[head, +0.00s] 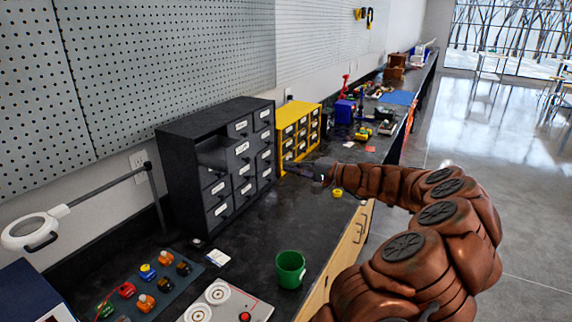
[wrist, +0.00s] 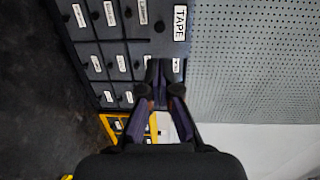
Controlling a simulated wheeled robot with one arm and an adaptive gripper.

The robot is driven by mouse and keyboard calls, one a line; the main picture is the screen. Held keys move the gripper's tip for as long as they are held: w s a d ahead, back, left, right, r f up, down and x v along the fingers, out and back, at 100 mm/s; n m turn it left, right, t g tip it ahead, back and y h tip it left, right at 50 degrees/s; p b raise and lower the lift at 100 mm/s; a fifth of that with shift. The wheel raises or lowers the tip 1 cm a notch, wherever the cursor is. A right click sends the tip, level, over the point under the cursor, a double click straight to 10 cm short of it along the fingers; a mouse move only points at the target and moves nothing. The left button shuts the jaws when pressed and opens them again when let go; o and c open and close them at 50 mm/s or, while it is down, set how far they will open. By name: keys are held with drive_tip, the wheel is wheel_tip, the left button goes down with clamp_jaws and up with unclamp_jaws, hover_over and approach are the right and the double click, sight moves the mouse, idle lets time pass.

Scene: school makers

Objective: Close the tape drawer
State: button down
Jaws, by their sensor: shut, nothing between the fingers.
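The black drawer cabinet (head: 178,165) stands on the dark workbench against the wall. One upper drawer, the tape drawer (head: 241,149), is pulled out, with its grey inside showing. In the wrist view the tape drawer (wrist: 180,42) has a large TAPE label and sits nearer than the other drawer fronts. My gripper (head: 288,167) is shut and empty, to the right of the cabinet and in front of the yellow cabinet. In the wrist view my gripper (wrist: 163,78) has its fingertips just below the drawer's front in the picture; whether they touch it I cannot tell.
The yellow drawer cabinet (head: 284,133) stands right beside the black one. A green cup (head: 290,270), a yellow tape roll (head: 337,192) and a mat with several coloured parts (head: 178,287) are on the bench. A magnifier lamp (head: 40,228) is at left.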

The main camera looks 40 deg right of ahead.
sight(249, 160)
drive_tip(key=p+x, duration=0.4)
drive_tip(key=x, duration=0.6)
drive_tip(key=shift+w+a+r, duration=0.1)
drive_tip(key=shift+w+a, duration=0.15)
drive_tip(key=shift+w, duration=0.1)
drive_tip(key=shift+w+a, duration=0.2)
drive_tip(key=shift+w, duration=0.3)
